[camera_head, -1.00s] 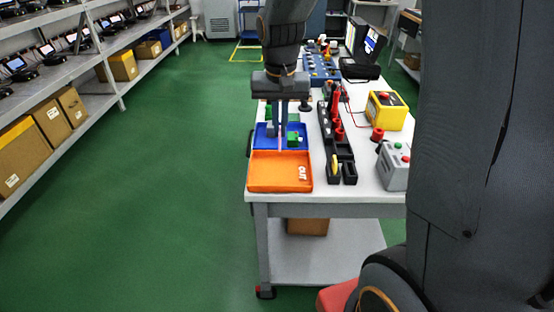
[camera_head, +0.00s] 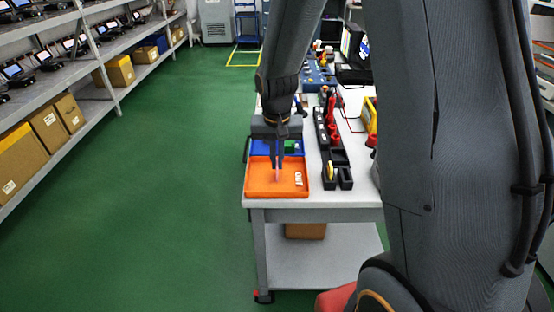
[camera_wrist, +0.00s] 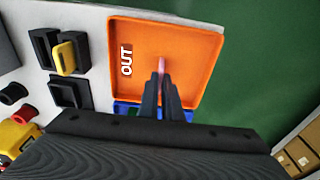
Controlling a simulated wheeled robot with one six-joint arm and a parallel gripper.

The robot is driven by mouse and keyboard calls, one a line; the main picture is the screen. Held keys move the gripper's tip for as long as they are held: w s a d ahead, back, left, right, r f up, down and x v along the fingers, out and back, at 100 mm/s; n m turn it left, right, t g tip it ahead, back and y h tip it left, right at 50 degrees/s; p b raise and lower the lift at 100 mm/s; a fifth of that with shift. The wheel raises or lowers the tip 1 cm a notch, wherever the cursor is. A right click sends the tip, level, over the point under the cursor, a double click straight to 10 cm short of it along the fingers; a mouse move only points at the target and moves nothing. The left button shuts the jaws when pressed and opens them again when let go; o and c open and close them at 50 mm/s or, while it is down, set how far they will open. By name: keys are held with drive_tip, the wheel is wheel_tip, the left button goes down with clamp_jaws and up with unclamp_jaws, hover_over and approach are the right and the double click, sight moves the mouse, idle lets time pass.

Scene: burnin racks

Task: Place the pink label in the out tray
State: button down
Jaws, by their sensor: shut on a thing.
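The orange out tray (camera_head: 262,184) sits at the near left corner of the table, with "OUT" in white on its floor; it fills the upper middle of the wrist view (camera_wrist: 196,36). My gripper (camera_head: 277,166) points down over the tray. Its fingers (camera_wrist: 161,80) are shut on the pink label (camera_wrist: 161,65), a small pink strip showing at the fingertips. The label also shows in the head view (camera_head: 278,175), below the fingers and over the tray. I cannot tell whether it touches the tray floor.
A blue tray (camera_head: 262,146) with a green item (camera_head: 290,146) lies just behind the out tray. A black holder rack (camera_head: 338,158) with red tools and a yellow item (camera_wrist: 65,56) stands to the right. Open green floor lies left of the table.

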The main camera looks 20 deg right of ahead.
sight(277, 165)
drive_tip(key=shift+f, duration=0.15)
drive_tip(key=c, duration=1.9)
unclamp_jaws()
drive_tip(key=shift+c, duration=0.2)
wheel_tip(277, 165, up, 12)
drive_tip(key=s+b, duration=0.2)
drive_tip(key=s+f+n, duration=0.1)
drive_tip(key=s+f, duration=0.3)
drive_tip(key=s, duration=0.3)
drive_tip(key=s+f+n, duration=0.2)
drive_tip(key=s+f, duration=0.2)
drive_tip(key=s, duration=0.4)
drive_tip(key=shift+f+n+g, duration=0.3)
drive_tip(key=shift+g, duration=0.1)
